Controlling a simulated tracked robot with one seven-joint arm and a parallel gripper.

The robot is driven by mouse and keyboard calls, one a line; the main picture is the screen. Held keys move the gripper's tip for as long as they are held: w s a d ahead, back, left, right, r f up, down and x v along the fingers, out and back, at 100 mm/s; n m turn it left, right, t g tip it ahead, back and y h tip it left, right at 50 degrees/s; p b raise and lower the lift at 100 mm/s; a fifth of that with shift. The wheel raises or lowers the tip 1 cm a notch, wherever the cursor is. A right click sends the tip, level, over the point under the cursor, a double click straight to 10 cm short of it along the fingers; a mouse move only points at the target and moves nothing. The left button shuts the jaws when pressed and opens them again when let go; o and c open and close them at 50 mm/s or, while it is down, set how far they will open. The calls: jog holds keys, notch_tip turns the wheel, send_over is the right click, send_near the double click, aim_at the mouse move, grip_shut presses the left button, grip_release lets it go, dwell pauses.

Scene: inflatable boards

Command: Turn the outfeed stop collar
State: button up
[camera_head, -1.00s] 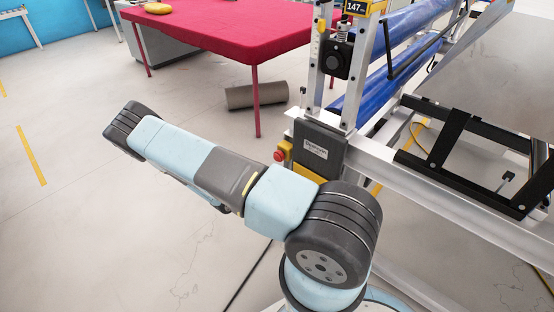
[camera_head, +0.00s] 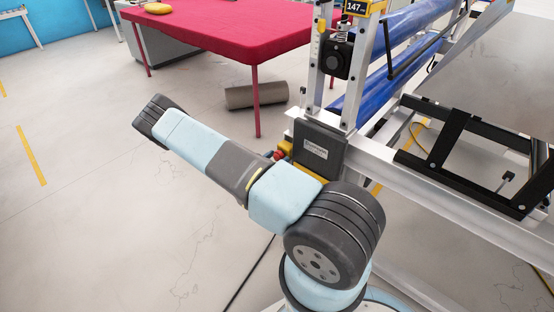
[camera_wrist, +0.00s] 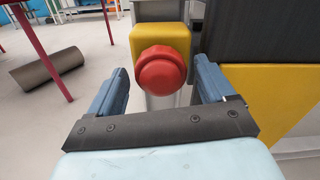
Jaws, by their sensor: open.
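A red mushroom-shaped stop knob with a collar (camera_wrist: 161,71) sits on a yellow box (camera_wrist: 174,36) in the wrist view. My gripper (camera_wrist: 161,78) is open, with one blue finger on each side of the knob. Gaps show between the fingers and the knob, and I cannot tell how deep the knob sits between them. In the head view the knob (camera_head: 279,156) is small, beside a dark grey housing (camera_head: 317,150) at the foot of the machine's white frame. My arm covers most of the gripper there.
A dark block (camera_wrist: 261,30) with a yellow panel (camera_wrist: 277,92) stands close to the right finger. A red table (camera_head: 225,30) and a grey roll (camera_head: 256,96) on the floor are behind. Blue rollers (camera_head: 400,28) are on the machine.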

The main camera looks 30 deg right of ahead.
jog(key=shift+c, duration=0.4)
jog(key=c, duration=1)
jog(key=shift+w, duration=0.1)
jog(key=shift+m, duration=0.5)
jog(key=shift+a+m, duration=0.1)
jog(key=shift+m, duration=2.4)
jog(key=o, duration=1.1)
